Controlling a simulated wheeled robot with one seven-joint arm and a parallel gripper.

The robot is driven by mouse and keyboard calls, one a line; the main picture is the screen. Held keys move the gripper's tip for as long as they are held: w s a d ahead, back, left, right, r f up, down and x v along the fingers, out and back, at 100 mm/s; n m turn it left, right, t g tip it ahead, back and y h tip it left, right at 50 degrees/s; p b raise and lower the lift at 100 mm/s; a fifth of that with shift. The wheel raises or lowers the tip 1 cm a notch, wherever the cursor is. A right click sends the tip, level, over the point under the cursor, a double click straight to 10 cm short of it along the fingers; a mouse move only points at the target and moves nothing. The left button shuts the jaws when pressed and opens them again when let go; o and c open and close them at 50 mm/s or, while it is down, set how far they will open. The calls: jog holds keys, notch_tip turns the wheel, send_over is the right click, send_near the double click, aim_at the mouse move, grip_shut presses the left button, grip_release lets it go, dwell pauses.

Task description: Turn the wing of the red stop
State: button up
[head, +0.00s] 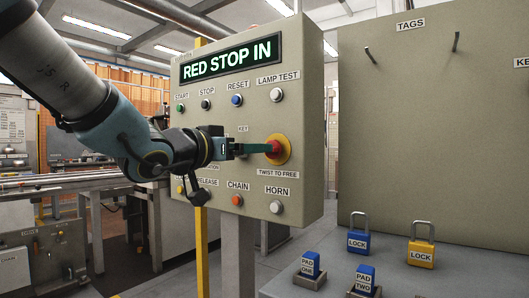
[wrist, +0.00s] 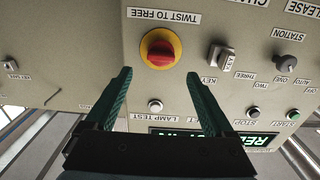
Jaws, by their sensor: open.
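The red stop (head: 274,149) is a red knob on a yellow round base on the front of the beige control box, above a label reading TWIST TO FREE. In the wrist view the red stop (wrist: 160,52) shows its raised red wing, between and beyond the fingertips. My gripper (head: 268,149) is at the red stop in the head view, its green fingers pointing at it and partly covering it. In the wrist view my gripper (wrist: 163,75) is open, with one finger on each side and nothing between them. Contact with the wing cannot be told. The box's display (head: 231,60) reads RED STOP IN.
Buttons for start, stop, reset and lamp test (head: 277,94) sit above, with chain and horn (head: 277,207) below. A key switch (wrist: 222,57) is beside the stop. Blue and yellow padlocks (head: 421,245) and two blue pads stand on a grey surface at lower right.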

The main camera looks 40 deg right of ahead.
jog(key=x, duration=0.6)
jog(key=shift+c, duration=0.2)
jog(key=c, duration=1.3)
